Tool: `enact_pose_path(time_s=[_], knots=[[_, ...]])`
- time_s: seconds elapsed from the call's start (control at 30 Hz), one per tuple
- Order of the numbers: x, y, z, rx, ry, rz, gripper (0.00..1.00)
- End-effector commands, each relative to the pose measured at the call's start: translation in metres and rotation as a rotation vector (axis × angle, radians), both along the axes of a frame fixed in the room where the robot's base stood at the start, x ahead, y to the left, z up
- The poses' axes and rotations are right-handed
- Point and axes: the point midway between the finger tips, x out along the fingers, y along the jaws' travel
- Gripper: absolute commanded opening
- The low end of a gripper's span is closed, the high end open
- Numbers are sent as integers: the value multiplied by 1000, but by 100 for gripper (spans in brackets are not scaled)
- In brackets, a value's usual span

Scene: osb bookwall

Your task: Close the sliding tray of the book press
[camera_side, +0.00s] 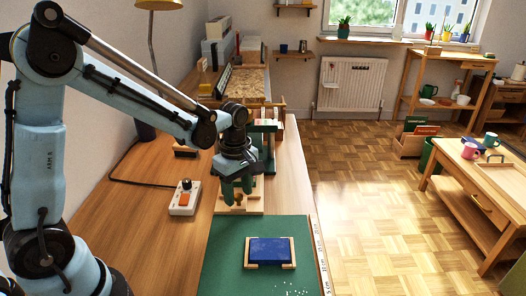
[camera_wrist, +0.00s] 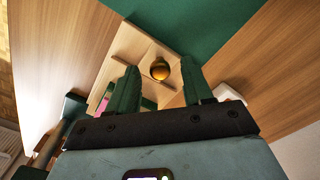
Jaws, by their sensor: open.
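The book press (camera_side: 268,128) stands on the bench with a dark green frame, largely behind my gripper in the side view. Its pale wooden sliding tray (camera_side: 256,209) sticks out toward the green mat. In the wrist view the tray (camera_wrist: 131,42) carries a round brass knob (camera_wrist: 160,69). My gripper (camera_side: 238,203) points down over the tray. In the wrist view its green fingers are apart, one on each side of the knob, with my gripper (camera_wrist: 160,72) empty. I cannot tell whether a finger touches the knob or tray.
A blue book (camera_side: 270,250) lies on a wooden holder on the green mat (camera_side: 222,262). A white switch box (camera_side: 185,198) with an orange button stands left of the tray. A small dark-topped wooden block (camera_side: 186,152) sits farther back.

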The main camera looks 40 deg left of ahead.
Motion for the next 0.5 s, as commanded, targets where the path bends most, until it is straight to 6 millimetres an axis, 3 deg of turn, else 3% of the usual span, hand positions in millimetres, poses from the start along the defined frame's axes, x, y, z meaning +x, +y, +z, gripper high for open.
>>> enact_pose_path(time_s=[0.33,0.5], knots=[[0,0,-3,0,0,0,49],[0,0,-3,0,0,0,23]])
